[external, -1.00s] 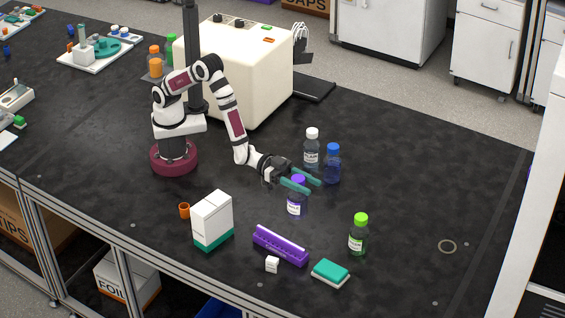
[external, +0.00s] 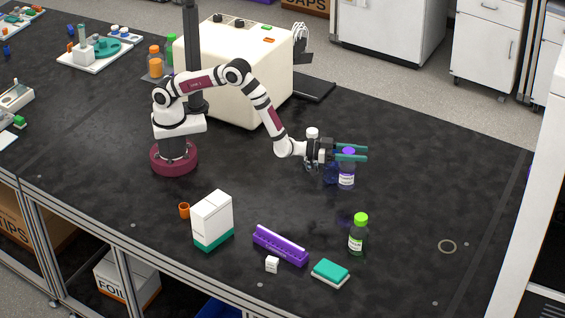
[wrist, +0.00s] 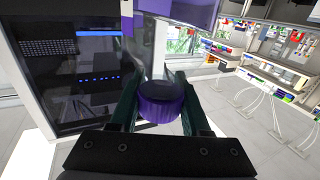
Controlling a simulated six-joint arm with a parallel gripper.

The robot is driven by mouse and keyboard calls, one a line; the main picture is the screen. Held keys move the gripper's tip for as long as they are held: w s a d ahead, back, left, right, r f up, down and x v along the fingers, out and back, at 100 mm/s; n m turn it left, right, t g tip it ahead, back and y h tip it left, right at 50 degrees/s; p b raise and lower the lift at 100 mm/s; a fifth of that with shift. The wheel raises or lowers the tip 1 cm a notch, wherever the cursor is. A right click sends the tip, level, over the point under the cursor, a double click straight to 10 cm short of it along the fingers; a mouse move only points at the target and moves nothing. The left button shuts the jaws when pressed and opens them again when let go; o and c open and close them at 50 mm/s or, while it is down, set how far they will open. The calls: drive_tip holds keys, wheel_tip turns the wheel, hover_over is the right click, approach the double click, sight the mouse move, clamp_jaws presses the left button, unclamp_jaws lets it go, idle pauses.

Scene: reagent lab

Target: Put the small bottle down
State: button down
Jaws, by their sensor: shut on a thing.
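The small bottle (external: 347,178) has a purple cap and a white label with a purple band. My gripper (external: 352,153) is shut on it near the cap, with a green finger on each side. The bottle hangs upright and looks raised above the black bench, with a dark patch on the bench below it. In the wrist view the purple cap (wrist: 160,104) sits between the fingers, and the rest of the bottle extends away from the camera.
A green-capped bottle (external: 358,238) stands nearer the front. A purple rack (external: 280,245) and a teal-topped block (external: 330,272) lie at the front. The bench at right is clear.

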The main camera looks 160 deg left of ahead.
drive_tip(key=s+a+f, duration=0.1)
drive_tip(key=a+f, duration=0.2)
drive_tip(key=f, duration=0.3)
drive_tip(key=shift+s+a+f, duration=0.15)
drive_tip(key=shift+s+a, duration=0.1)
drive_tip(key=shift+s, duration=0.15)
drive_tip(key=shift+f, duration=0.15)
drive_tip(key=shift+c, duration=1.8)
unclamp_jaws()
